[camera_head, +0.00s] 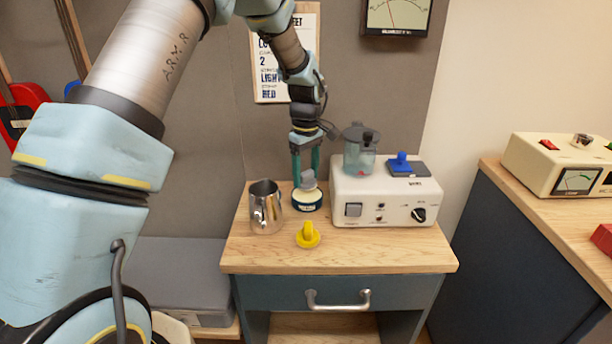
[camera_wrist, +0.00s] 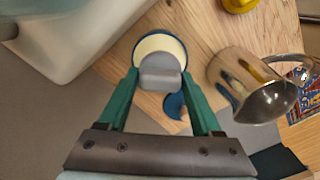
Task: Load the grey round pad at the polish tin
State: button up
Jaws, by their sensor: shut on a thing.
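The polish tin (camera_head: 308,206) is a low round dark-blue tin with cream polish on top. It stands on the wooden cabinet top, and its cream face also shows in the wrist view (camera_wrist: 160,44). The grey pad (camera_head: 308,183) is over the tin's cream face; in the wrist view its grey body (camera_wrist: 160,72) covers the near part of it. My gripper (camera_head: 306,174) points down with its green fingers shut on the pad. The pad looks very close to the polish, but I cannot tell whether they touch.
A steel jug (camera_head: 265,210) stands close left of the tin. A cream machine (camera_head: 385,200) with a clear jar (camera_head: 360,155) and a blue knob (camera_head: 401,162) stands right. A yellow knobbed piece (camera_head: 307,236) lies in front. A blue disc (camera_wrist: 175,104) lies near the tin.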

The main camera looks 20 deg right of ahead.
aim_at(306, 172)
jog(key=shift+r+p, duration=1.35)
jog(key=shift+r, duration=0.95)
